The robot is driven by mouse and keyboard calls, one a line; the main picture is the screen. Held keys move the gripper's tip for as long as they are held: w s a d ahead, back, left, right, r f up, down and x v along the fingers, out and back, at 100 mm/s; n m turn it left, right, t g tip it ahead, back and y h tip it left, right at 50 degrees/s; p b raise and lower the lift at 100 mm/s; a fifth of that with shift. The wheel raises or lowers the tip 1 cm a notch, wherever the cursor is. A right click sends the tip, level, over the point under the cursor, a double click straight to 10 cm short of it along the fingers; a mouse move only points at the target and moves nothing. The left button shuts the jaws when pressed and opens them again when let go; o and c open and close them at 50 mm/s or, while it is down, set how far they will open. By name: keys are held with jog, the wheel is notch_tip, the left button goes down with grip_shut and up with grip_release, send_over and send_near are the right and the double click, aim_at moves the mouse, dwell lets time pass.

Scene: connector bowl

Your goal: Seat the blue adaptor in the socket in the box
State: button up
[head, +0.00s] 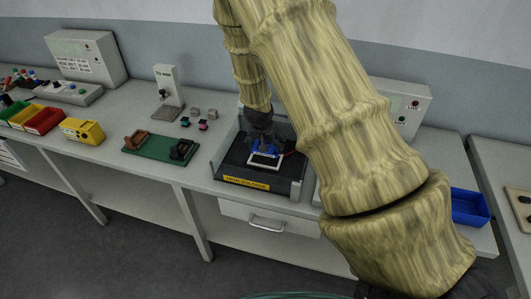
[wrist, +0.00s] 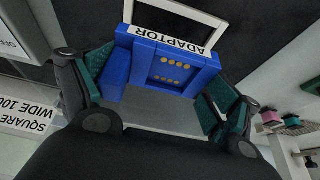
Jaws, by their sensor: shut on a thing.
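The blue adaptor (wrist: 135,75) has a white label reading ADAPTOR and rows of yellow contacts, seen in the wrist view. My gripper (wrist: 163,88) is shut on it, with a teal pad at each side. In the head view my gripper (head: 262,137) points down into the dark box (head: 234,166), with the blue adaptor (head: 258,149) under it. A white-framed socket (head: 262,165) lies on the box floor. Its white frame (wrist: 205,12) also shows just past the adaptor in the wrist view. I cannot tell whether the adaptor touches the socket.
The box has raised walls and a yellow front label (head: 246,183). Left of it are small coloured blocks (head: 203,126), a green board (head: 146,149) with fixtures, a yellow case (head: 83,131) and coloured bins (head: 44,120). A blue bin (head: 470,207) is at right. My arm hides part of the bench.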

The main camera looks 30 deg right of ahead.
aim_at(266, 160)
jog(key=shift+w+a+f, duration=0.1)
jog(key=shift+a+f, duration=0.1)
jog(key=shift+f, duration=0.7)
jog(key=shift+d+f+p, duration=0.1)
jog(key=shift+f+p, duration=0.5)
jog(key=shift+f, duration=1.05)
jog(key=shift+r, duration=0.1)
jog(key=o, duration=0.9)
jog(key=shift+b+v, duration=1.2)
jog(key=shift+v, duration=4.8)
